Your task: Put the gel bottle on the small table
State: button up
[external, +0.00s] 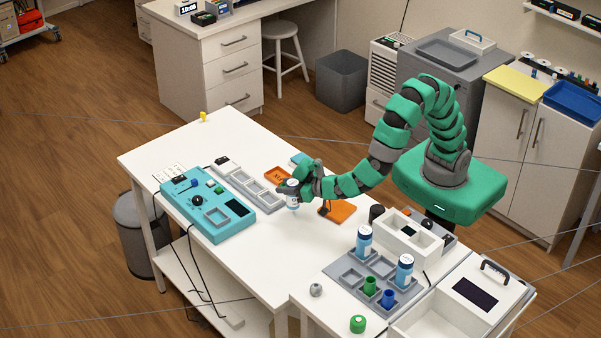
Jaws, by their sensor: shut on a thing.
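My gripper (296,188) is at the end of my green segmented arm, over the middle of the long white table. It is shut on a small clear and white bottle (293,204), which looks like the gel bottle. The bottle is roughly upright, and its upper part is hidden by the fingers. I cannot tell whether its base touches the tabletop.
A teal control box (208,208) and grey tray row (247,186) lie left of my gripper. An orange plate (340,211) lies to its right. Two blue-white bottles (364,241) (404,270) and green and blue cups stand in the compartment tray. The long table's far left is mostly clear.

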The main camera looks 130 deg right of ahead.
notch_tip(320, 180, down, 3)
jog(key=shift+b, duration=0.4)
jog(key=o, duration=1.1)
jog(key=shift+r, duration=0.1)
jog(key=shift+p+v, duration=0.7)
jog(key=shift+v, duration=3.1)
